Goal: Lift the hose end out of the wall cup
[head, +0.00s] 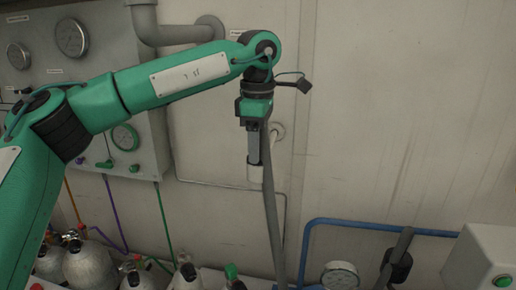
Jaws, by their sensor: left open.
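My right gripper is out of view.
A gauge panel (150,165) is on the left wall, behind my left arm. Gas cylinders (90,265) stand below it. A blue pipe (350,224), a gauge (341,275), a black lever (398,258) and a box with a green button (485,262) are at lower right. The upper right wall is bare.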

